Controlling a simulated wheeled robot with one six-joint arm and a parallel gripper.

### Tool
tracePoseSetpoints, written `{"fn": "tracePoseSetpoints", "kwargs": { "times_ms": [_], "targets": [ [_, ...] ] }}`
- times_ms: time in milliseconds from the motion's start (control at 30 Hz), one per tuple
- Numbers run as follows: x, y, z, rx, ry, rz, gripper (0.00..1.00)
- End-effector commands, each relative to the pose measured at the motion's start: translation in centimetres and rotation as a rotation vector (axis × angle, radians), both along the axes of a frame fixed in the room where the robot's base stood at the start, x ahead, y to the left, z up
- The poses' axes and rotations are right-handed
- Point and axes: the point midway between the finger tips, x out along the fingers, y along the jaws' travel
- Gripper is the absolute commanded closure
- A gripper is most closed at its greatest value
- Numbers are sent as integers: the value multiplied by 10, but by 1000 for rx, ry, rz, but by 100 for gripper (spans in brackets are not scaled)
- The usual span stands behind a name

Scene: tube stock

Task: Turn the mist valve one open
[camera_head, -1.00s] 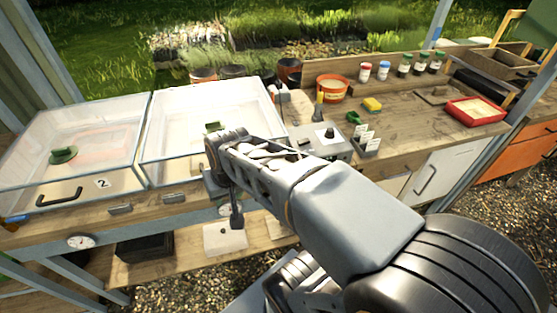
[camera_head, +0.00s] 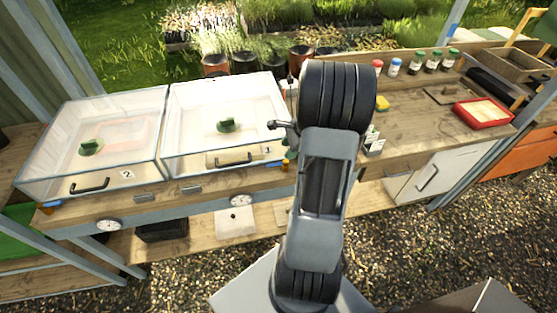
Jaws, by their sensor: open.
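Two small valves sit on the front edge of the bench. One, with a blue handle and a brassy body (camera_head: 48,207), is at the left end below the clear box marked 2. The other valve (camera_head: 284,166), with a blue handle and a brassy part, is at the right front corner of the right-hand clear box, close to my arm. My gripper (camera_head: 274,125) shows partly, dark and small, left of my arm over the right-hand box's right side. It is open and apart from both valves. Much of it is hidden behind my arm.
The left clear box (camera_head: 60,125) and right clear box (camera_head: 265,95) each have a green vent on the lid and a front handle. Round gauges (camera_head: 109,225) hang on the front rail. A red tray (camera_head: 482,112) and several bottles stand at right.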

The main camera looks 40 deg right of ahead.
Motion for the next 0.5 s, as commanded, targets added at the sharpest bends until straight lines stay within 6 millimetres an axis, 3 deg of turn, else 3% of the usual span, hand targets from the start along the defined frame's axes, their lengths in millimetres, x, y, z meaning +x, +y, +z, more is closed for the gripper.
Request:
{"fn": "tracePoseSetpoints", "kwargs": {
  "times_ms": [200, 500],
  "targets": [
    [14, 12, -38, 2, 3, 4, 60],
    [26, 22, -72, 0, 2, 5, 60]
  ]
}}
